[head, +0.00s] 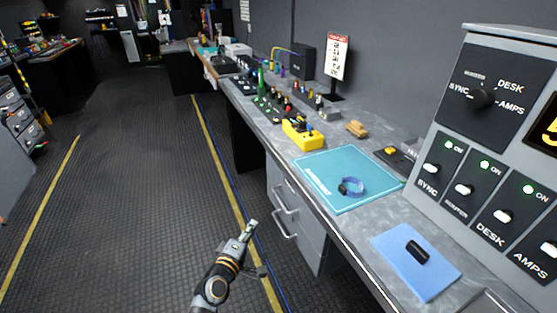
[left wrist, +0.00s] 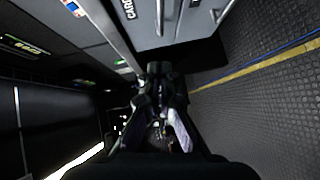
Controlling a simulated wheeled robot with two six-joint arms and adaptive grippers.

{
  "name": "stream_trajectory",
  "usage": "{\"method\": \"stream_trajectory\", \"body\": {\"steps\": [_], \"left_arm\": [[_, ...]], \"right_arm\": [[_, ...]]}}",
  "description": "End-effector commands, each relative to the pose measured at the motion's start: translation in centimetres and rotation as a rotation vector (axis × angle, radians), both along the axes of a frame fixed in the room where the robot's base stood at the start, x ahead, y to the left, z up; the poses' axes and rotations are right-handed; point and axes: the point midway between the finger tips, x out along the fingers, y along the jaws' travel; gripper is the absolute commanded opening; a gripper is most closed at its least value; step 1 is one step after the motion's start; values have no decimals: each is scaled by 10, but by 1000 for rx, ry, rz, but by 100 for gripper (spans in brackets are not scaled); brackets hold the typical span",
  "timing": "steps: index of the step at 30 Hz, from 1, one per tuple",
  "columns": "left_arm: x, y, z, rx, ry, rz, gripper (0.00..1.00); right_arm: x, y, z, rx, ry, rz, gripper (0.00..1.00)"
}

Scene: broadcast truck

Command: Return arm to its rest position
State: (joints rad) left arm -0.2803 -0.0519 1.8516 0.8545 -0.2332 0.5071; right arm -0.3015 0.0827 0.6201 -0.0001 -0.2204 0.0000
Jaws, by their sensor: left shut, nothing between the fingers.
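My left gripper (head: 248,231) is in the lower middle of the head view, over the floor beside the long workbench. Its fingers are together and hold nothing. The arm comes up from the bottom edge of the picture and is clear of the bench front. In the left wrist view the gripper (left wrist: 158,72) shows dark in the middle, with grey cabinet fronts beyond it. My right gripper is in neither view.
The bench carries a teal mat (head: 330,195) with a blue coiled band (head: 352,187), a blue cloth (head: 415,262) with a black object, and a yellow device (head: 303,135). A switch panel (head: 490,150) stands at right. Drawer handles (head: 284,235) stick out. Floor at left is free.

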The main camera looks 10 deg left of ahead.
Motion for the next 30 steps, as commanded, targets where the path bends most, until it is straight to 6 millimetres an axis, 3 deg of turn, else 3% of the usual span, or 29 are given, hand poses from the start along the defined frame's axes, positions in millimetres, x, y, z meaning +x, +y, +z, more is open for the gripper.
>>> {"method": "stream_trajectory", "body": {"steps": [2,4,5,8,12,14,18,21,24,27,30], "left_arm": [[-1,0,-5,13,11,-2,0],[-5,1,-24,61,54,-9,0],[-9,2,-38,95,85,-15,0],[-34,8,-105,269,229,-60,0],[-104,25,-208,558,460,-190,0],[-142,35,-245,671,552,-265,0],[-246,61,-311,907,750,-479,0],[-321,80,-338,1038,863,-646,0],[-383,96,-352,1127,940,-792,0],[-423,106,-357,1175,985,-893,0],[-441,110,-360,1197,1003,-942,0]], "right_arm": [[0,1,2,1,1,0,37],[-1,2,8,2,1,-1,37],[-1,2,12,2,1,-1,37],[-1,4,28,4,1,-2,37],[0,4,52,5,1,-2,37],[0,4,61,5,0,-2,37],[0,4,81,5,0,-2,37],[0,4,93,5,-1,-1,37],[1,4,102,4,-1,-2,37],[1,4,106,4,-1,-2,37],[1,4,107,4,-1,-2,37]]}}
